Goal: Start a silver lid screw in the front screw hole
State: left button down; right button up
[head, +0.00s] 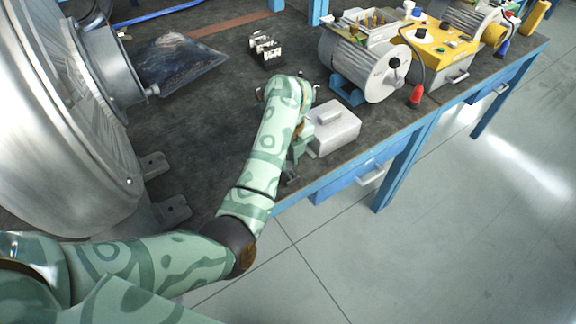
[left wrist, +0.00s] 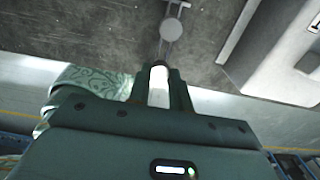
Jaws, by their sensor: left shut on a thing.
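My left gripper (head: 299,150) is at the bench's front edge, beside a light grey box, mostly hidden by my forearm in the head view. In the left wrist view its fingers (left wrist: 160,78) are shut on a slim white piece (left wrist: 158,88) with a dark end. I cannot tell what this piece is. Beyond it, a round grey disc (left wrist: 172,28) with a narrow stem shows against the dark bench top. No silver lid screw or front screw hole can be made out. My right gripper is not in view.
The light grey box (head: 336,133) stands right of my gripper. Behind it are a finned motor (head: 342,62), a yellow control box (head: 440,46) and a red plug (head: 415,97). A large metal blower housing (head: 60,130) fills the left; a dark bag (head: 175,65) lies beside it.

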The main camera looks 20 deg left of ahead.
aim_at(288, 164)
pick_arm(q)
jog(key=shift+r+p, duration=1.65)
jog(key=shift+r, duration=0.7)
jog(key=shift+f, duration=0.1)
notch_tip(288, 164, down, 6)
jog(key=b, duration=0.5)
jog(key=shift+f, duration=0.15)
notch_tip(288, 164, up, 6)
jog(key=p, duration=0.4)
jog(key=shift+f, duration=0.2)
jog(key=shift+s+r, duration=0.1)
jog(key=shift+r, duration=0.05)
jog(key=shift+f, duration=0.2)
